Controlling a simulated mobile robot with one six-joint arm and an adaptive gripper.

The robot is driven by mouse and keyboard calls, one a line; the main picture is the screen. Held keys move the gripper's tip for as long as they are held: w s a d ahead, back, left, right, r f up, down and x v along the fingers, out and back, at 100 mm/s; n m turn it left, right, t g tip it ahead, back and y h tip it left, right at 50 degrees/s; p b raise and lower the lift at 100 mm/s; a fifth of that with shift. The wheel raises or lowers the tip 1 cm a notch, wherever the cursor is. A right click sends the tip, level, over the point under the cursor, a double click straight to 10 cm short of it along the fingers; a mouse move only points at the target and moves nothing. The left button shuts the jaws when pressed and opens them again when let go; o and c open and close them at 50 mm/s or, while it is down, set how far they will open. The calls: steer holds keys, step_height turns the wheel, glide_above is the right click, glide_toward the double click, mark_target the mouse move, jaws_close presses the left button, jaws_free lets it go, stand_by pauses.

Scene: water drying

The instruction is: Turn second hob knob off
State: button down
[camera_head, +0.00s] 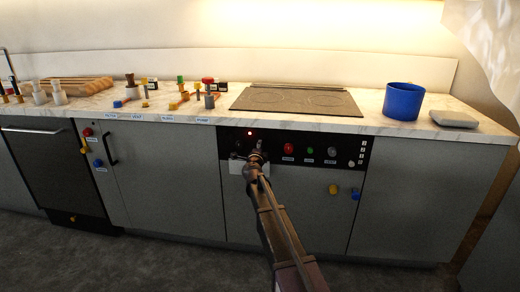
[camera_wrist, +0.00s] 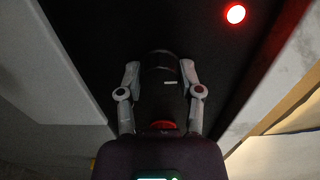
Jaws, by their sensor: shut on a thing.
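The black control panel (camera_head: 350,150) of the hob spans the cabinet front below the hob (camera_head: 298,99). My gripper (camera_head: 257,152) is at the panel's left part and hides what is directly behind it. In the wrist view, the two fingers of my gripper (camera_wrist: 160,78) are closed on opposite sides of a round black knob (camera_wrist: 161,62) with a short white mark. A red light (camera_wrist: 236,14) glows on the panel beside the knob. It also shows above my gripper in the head view (camera_head: 250,133). Whether this knob is the second one cannot be told.
Right of my gripper, the panel has a red button (camera_head: 288,148), a green button (camera_head: 310,150) and a grey knob (camera_head: 332,151). A blue pot (camera_head: 403,102) stands on the counter. Yellow (camera_head: 333,189) and blue (camera_head: 355,194) knobs stick out from the doors below.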

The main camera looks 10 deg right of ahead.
steer(key=shift+c, duration=1.3)
jaws_free()
steer(key=shift+w, duration=0.1)
steer(key=v, duration=1.2)
